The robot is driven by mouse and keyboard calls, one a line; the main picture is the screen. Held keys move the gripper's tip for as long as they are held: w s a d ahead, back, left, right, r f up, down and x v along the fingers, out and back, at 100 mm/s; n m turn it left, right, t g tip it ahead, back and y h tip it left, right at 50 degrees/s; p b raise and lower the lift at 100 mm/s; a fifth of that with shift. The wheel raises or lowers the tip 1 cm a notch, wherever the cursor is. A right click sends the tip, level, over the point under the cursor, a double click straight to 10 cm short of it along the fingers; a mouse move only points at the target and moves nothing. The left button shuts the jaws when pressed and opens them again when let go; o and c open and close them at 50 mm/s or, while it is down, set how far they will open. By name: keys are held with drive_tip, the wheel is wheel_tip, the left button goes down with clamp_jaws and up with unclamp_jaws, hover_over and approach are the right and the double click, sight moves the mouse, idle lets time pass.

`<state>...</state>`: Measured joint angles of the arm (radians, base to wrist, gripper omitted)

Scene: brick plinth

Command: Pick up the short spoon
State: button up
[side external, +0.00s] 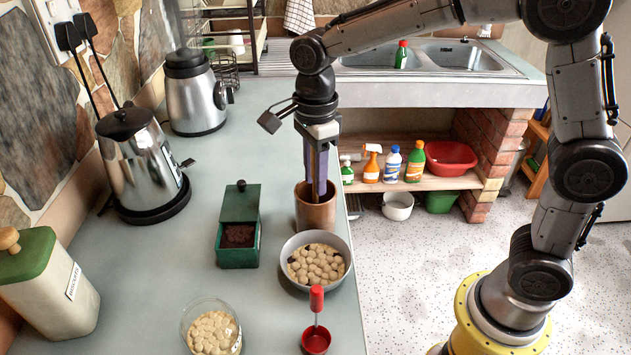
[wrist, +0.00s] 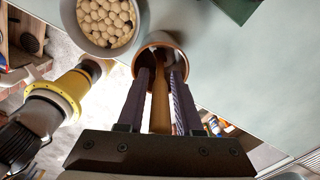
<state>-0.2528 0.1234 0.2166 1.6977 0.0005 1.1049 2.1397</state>
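My gripper (side external: 317,190) points straight down over a brown wooden cup (side external: 316,213), its fingertips at or inside the cup's mouth. In the wrist view my gripper (wrist: 163,75) has a light-brown wooden utensil handle (wrist: 160,105) between its two dark fingers. The handle rises from the cup (wrist: 140,70); whether the fingers press on it is unclear. The handle's lower end is hidden in the cup, so I cannot tell if it is a spoon.
A bowl of pale round pieces (side external: 292,272) stands just in front of the cup. A green box (side external: 251,205), a second bowl (side external: 186,326), a kettle (side external: 140,165) and a canister (side external: 45,295) stand to the left. The counter's right edge is close to the cup.

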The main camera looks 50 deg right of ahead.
clamp_jaws()
